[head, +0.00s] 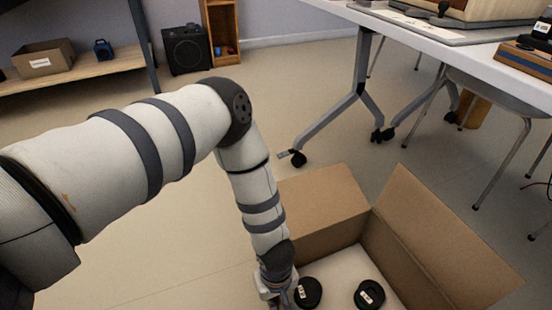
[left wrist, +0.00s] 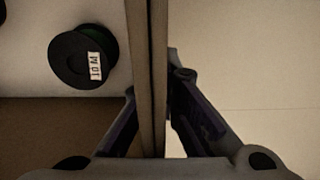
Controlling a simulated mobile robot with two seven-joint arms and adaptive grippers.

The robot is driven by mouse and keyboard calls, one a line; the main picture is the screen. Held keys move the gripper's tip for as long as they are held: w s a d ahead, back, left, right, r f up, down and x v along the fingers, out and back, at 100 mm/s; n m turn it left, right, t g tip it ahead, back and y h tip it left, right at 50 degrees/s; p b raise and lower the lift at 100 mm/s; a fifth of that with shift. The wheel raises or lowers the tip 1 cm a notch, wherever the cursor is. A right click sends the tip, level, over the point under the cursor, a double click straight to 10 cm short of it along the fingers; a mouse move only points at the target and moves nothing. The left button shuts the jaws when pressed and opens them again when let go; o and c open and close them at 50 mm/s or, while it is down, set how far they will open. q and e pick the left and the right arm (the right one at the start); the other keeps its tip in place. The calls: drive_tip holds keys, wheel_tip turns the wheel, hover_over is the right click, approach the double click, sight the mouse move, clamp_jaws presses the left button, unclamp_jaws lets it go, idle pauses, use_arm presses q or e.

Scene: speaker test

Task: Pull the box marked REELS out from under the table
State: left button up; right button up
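An open cardboard box (head: 432,235) with raised flaps stands on the floor at the lower right of the head view, in front of the table. No REELS marking shows on the sides I see. Two black reels with white labels, one on the left (head: 308,292) and one on the right (head: 369,294), lie inside on a pale surface. My left gripper (head: 276,292) is at the box's left side. In the left wrist view its fingers (left wrist: 153,90) straddle the upright cardboard wall (left wrist: 143,40) and appear closed on it, beside a reel (left wrist: 82,57). My right gripper is not in view.
The white table (head: 440,38) stands at the upper right on wheeled grey legs (head: 340,97). Chair legs (head: 503,165) stand beneath it. A shelf with a small carton (head: 44,60) and a black speaker (head: 187,49) are at the back. Floor left of the box is clear.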

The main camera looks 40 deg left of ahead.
use_arm(q)
drive_tip(key=o, duration=0.4)
drive_tip(key=shift+o, duration=0.2)
drive_tip(key=shift+r, duration=0.15)
wheel_tip(320, 180, up, 12)
drive_tip(key=shift+f, duration=0.1)
